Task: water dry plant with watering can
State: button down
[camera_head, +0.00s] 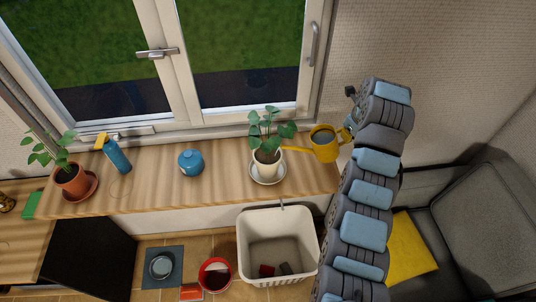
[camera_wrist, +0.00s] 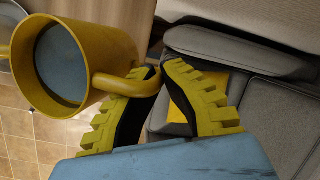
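The yellow watering can (camera_head: 324,150) is at the right end of the wooden sill, with its spout pointing left to the right rim of a white pot (camera_head: 267,172). That pot holds a green leafy plant (camera_head: 268,130) and stands on a saucer. In the wrist view the can (camera_wrist: 113,50) shows a grey-blue surface inside; its handle runs between my yellow-and-black fingers. My gripper (camera_wrist: 158,76) is shut on this handle. I see no water stream. A second green plant (camera_head: 45,150) stands in a terracotta pot (camera_head: 72,180) at the left. I cannot tell which plant is dry.
A blue spray bottle (camera_head: 117,156) and a blue lidded pot (camera_head: 191,162) stand on the wooden sill (camera_head: 225,180). The window (camera_head: 172,70) is close behind. A white basket (camera_head: 277,219), a red container (camera_head: 214,275) and a grey sofa (camera_head: 480,245) are below.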

jog(key=shift+y, duration=0.8)
jog(key=f, duration=0.1)
jog(key=d+f, duration=0.1)
jog(key=f, duration=0.1)
jog(key=shift+w+d+f, duration=0.1)
jog(key=shift+d+f, duration=0.3)
jog(key=shift+f, duration=0.15)
jog(key=shift+d+f+y, duration=0.15)
jog(key=shift+f+y, duration=0.15)
